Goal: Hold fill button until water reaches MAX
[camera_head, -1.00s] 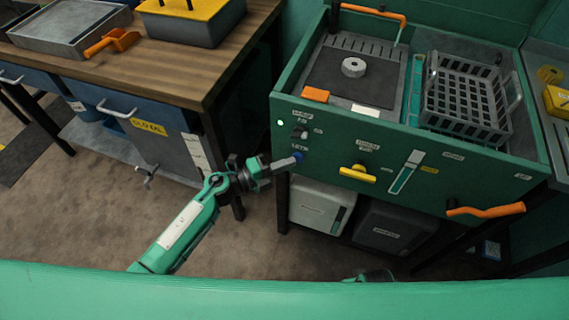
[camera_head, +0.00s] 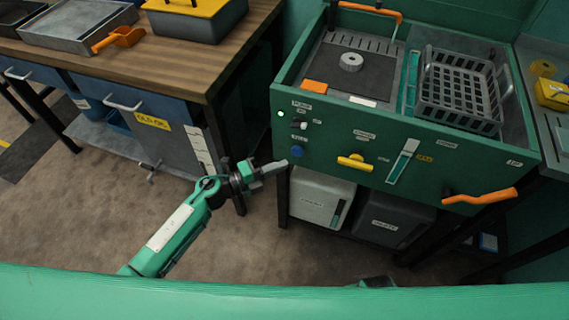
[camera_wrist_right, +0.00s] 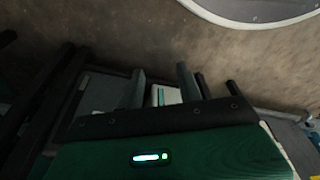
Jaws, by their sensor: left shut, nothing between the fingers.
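The green wash station (camera_head: 330,145) has a round blue button (camera_head: 297,151) low on the left of its front panel. My left gripper (camera_head: 284,164) is shut and empty, its tip just below and left of the button, seemingly apart from it. A slanted level gauge (camera_head: 402,161) sits right of the yellow valve handle (camera_head: 355,162). Its lower part is teal and its upper part pale.
A grey basket (camera_head: 462,90) stands in the station's basin. An orange handle (camera_head: 480,197) sticks out at the panel's lower right. Pale and dark containers (camera_head: 320,198) stand underneath. A wooden workbench (camera_head: 185,60) is at the left, with open floor before it.

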